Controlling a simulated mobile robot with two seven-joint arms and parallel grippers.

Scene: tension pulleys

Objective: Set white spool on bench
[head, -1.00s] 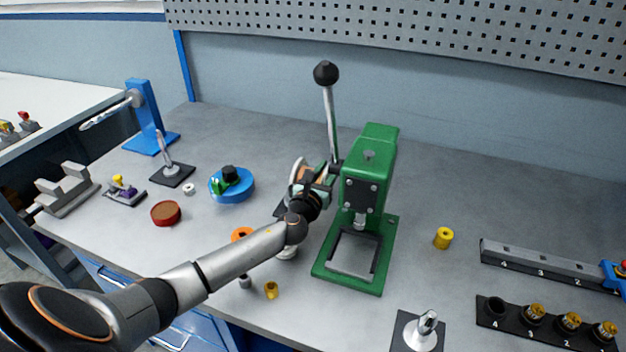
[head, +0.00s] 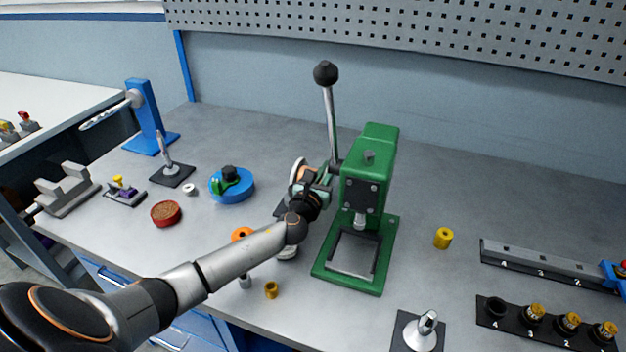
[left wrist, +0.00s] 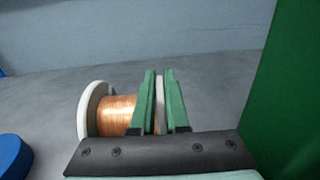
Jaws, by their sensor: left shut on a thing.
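The white spool (head: 297,171), with white flanges and copper-coloured wire, is held behind the left side of the green press. In the left wrist view the spool (left wrist: 116,114) lies on its side, axis across the picture. My left gripper (head: 318,186) is shut on it; the green fingers (left wrist: 161,100) straddle its right flange. The grey bench (head: 440,190) spreads beneath, and it also shows in the left wrist view (left wrist: 45,112). I cannot tell whether the spool touches the bench. My right gripper is not in view.
The green press (head: 365,190) with its upright lever stands just right of my left gripper. A blue round holder (head: 236,188) and a red dish (head: 165,213) lie to the left. A yellow cylinder (head: 443,238) stands right of the press. The bench behind the press is clear.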

